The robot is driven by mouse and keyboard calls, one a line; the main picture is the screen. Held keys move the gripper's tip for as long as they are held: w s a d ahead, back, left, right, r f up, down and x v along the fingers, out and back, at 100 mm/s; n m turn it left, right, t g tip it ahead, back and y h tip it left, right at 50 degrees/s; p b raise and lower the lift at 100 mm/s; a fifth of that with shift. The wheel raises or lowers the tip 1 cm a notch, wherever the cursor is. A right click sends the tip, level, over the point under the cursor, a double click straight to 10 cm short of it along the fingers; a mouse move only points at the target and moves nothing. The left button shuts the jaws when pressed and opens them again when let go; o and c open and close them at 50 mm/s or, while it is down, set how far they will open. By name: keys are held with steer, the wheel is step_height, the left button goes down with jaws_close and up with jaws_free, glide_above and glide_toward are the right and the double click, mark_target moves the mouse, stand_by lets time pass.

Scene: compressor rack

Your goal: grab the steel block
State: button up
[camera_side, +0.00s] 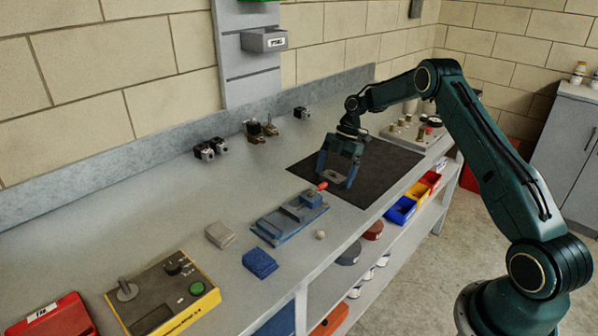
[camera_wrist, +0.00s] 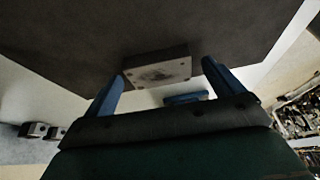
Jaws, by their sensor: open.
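A grey metal block (camera_side: 333,176), which looks like the steel block, lies on the black mat (camera_side: 385,163). In the wrist view the block (camera_wrist: 158,73) shows as a dark box with a lighter, marked face. My gripper (camera_side: 336,180) points down over the mat, with its two blue fingers apart. In the wrist view my gripper (camera_wrist: 165,72) has one fingertip at each side of the block, with gaps showing. I cannot tell exactly how far above the mat the fingertips are.
A blue vise (camera_side: 290,219) with a red handle stands left of the mat. A pale block (camera_side: 220,235), a blue block (camera_side: 260,263) and a yellow control box (camera_side: 165,296) sit farther left. A fixture plate with knobs (camera_side: 415,133) stands beyond the mat.

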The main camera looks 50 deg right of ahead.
mark_target(334, 175)
steer(key=c, duration=1.4)
steer(key=shift+r, duration=0.2)
step_height(334, 175, up, 10)
steer(key=shift+f, duration=0.15)
steer(key=shift+a, duration=0.15)
stand_by(0.4)
